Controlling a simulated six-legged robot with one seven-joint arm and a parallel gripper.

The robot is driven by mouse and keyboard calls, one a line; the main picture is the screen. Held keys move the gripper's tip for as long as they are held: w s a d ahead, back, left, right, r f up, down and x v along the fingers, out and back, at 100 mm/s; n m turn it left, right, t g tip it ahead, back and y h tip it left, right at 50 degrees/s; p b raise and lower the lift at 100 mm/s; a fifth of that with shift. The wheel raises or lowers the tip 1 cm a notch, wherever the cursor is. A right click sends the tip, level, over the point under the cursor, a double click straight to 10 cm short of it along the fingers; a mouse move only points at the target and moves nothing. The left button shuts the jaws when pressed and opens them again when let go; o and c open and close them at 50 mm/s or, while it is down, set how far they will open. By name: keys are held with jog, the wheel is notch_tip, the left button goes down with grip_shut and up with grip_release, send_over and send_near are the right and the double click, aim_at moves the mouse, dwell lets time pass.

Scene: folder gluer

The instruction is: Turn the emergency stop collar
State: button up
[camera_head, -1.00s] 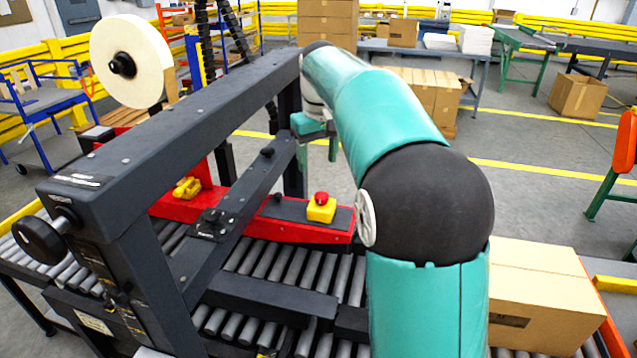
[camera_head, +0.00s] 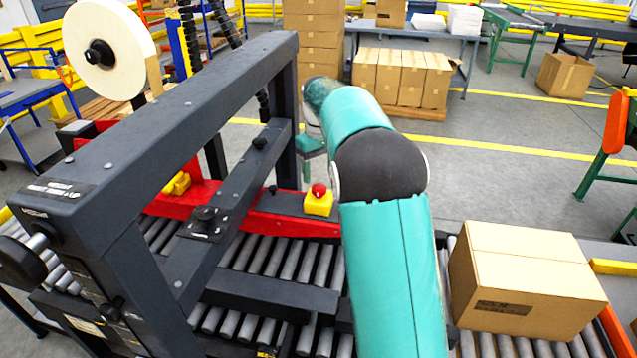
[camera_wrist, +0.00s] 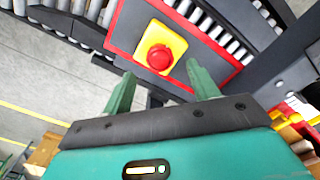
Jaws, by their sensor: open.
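The emergency stop is a red mushroom button (camera_head: 319,189) on a yellow box (camera_head: 318,204), mounted on a red and dark grey rail of the machine. In the wrist view the red button (camera_wrist: 160,57) sits on its yellow base. My gripper (camera_wrist: 160,82) is open, with its two green fingers apart. The button shows between and just beyond the fingertips, and no contact shows. In the head view my gripper (camera_head: 312,150) is partly hidden by my arm, above and behind the stop box. A separate collar around the button cannot be made out.
A dark frame beam (camera_head: 170,120) with a tape roll (camera_head: 108,50) stands to the left of my arm. A roller conveyor (camera_head: 280,262) runs below. A cardboard box (camera_head: 525,280) sits on the rollers at right.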

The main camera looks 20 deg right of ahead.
aim_at(319, 186)
jog(key=shift+f, duration=2.4)
jog(key=c, duration=1)
jog(key=shift+m, duration=0.3)
jog(key=m, duration=0.4)
jog(key=shift+w, duration=0.1)
jog(key=m, duration=0.5)
